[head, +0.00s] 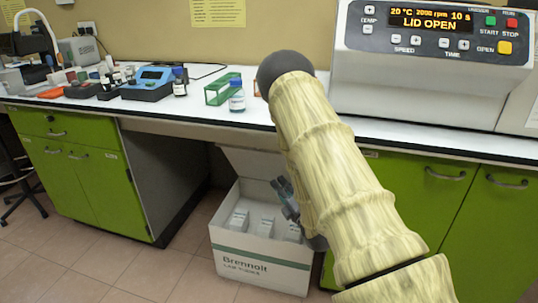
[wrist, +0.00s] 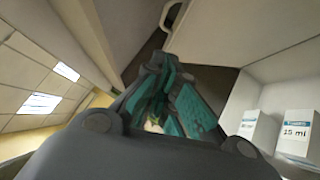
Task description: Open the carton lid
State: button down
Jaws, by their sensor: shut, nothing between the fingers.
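The white carton (head: 262,262), marked "Brennolt", stands on the floor under the bench. Its lid (head: 252,165) is raised at the back, leaning up and away from the opening. Several small white boxes (head: 266,222) show inside; in the wrist view a box (wrist: 297,130) reads "15 ml". My gripper (head: 283,188) is at the carton's right side, near the lid, partly hidden behind my arm. In the wrist view my gripper (wrist: 166,68) is shut and empty, beside a pale panel (wrist: 240,35) that appears to be the lid. I cannot tell whether they touch.
The white bench top (head: 185,112) lies above the carton. Green cabinets stand left (head: 90,180) and right (head: 470,220) of the knee space. A centrifuge (head: 430,65) reading "LID OPEN" and a green rack (head: 220,90) are on the bench. The tiled floor (head: 150,275) at front left is clear.

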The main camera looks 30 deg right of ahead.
jog(key=d+r+b+x, duration=0.1)
jog(key=d+b+x, duration=0.1)
jog(key=x, duration=1.1)
jog(key=shift+s+d+r, duration=0.15)
jog(key=shift+s+d, duration=0.05)
jog(key=shift+d, duration=0.2)
